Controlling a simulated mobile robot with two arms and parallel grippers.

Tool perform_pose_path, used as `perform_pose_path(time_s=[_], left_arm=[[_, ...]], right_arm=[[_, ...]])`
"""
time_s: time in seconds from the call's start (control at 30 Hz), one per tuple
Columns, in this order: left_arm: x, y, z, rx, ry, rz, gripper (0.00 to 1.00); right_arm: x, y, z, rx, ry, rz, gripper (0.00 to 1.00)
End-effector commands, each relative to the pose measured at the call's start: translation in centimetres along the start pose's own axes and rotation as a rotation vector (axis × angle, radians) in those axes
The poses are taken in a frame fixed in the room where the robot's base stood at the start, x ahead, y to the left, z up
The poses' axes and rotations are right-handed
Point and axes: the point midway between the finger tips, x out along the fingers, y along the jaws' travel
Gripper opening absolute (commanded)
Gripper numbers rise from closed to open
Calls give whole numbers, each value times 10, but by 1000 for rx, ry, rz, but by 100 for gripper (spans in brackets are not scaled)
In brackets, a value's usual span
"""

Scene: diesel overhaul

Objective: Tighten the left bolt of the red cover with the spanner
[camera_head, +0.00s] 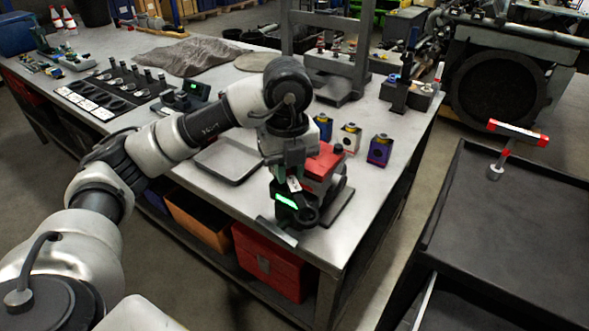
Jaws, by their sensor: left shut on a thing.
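The red cover (325,165) sits on a small dark unit near the front corner of the workbench. My left gripper (293,186) points down at the left side of the red cover, close against it in the picture. It is shut on a small light metal piece that looks like the spanner, mostly hidden by the fingers. A black part with a lit green strip (286,202) is just below. The left bolt is hidden behind my gripper, so I cannot tell whether the spanner is on it. My right gripper is out of view.
The workbench (375,185) has an empty grey tray (228,160) left of the cover and several small coloured boxes (380,150) behind it. A press frame (338,85) stands further back. A dark cart (510,235) at right holds a red-and-white tool (518,133).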

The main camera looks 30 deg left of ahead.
Motion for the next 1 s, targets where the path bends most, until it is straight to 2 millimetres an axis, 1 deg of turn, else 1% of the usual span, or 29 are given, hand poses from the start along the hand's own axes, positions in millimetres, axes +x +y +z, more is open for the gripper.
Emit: perform_pose_path(time_s=[0.03,0.13,0.23,0.47,0.57,0.7,0.8,1.0], left_arm=[[4,7,2,50,-4,-2,0],[3,16,2,142,-4,-1,0],[1,18,1,177,-2,-1,0],[0,18,1,180,-2,-1,0],[3,24,4,234,-4,-1,0],[4,39,9,384,-5,-1,0],[2,45,10,456,-3,-1,0],[0,46,11,478,-2,-1,0]], right_arm=[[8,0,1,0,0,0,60],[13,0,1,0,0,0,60],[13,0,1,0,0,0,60],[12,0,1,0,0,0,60],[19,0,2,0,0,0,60],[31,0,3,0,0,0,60],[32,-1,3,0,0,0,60],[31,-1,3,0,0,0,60]])
